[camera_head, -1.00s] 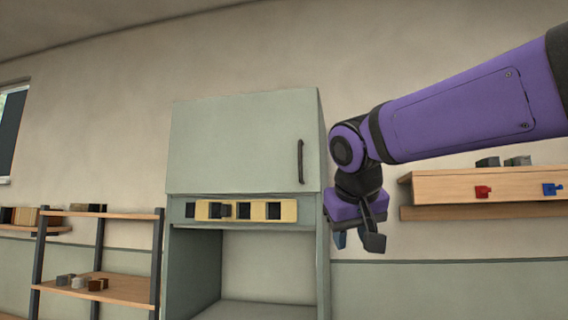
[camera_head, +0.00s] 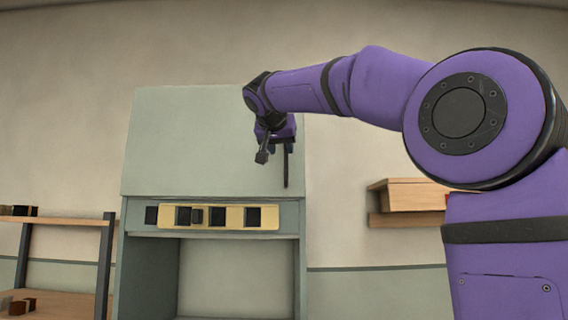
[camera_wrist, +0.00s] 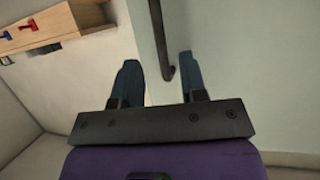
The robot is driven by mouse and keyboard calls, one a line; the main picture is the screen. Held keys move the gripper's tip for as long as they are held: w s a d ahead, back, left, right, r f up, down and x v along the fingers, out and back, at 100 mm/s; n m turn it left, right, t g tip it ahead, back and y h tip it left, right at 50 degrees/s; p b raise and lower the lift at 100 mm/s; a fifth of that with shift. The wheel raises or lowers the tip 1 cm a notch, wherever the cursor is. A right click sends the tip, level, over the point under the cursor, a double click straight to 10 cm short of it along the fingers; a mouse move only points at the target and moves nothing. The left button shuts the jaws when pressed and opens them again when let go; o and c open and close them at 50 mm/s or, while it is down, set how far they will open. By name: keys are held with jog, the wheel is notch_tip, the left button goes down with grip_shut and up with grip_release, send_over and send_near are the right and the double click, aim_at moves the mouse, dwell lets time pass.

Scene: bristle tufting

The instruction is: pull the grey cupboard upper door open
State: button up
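The grey cupboard's upper door (camera_head: 185,140) is shut, a flat grey-green panel. Its dark vertical handle (camera_head: 287,168) is near the right edge, partly hidden behind my gripper (camera_head: 268,152) in the head view. In the wrist view, my gripper (camera_wrist: 160,80) has its two fingers wide apart with nothing held between them. The handle (camera_wrist: 163,45) shows there beyond the fingertips, between the two fingers and nearer the right one. The door (camera_wrist: 240,70) fills the right side of that view. Contact with the handle cannot be seen.
Below the door is a yellowish panel (camera_head: 217,217) with dark square openings and a small dark block. An open bay lies under it. A wooden wall shelf (camera_head: 410,198) is to the right, also in the wrist view (camera_wrist: 40,28). A shelf rack (camera_head: 60,275) stands at left.

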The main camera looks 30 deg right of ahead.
aim_at(285, 160)
jog(key=x, duration=0.7)
jog(key=shift+w+d+f, duration=0.1)
jog(key=shift+d+f, duration=0.05)
grip_shut()
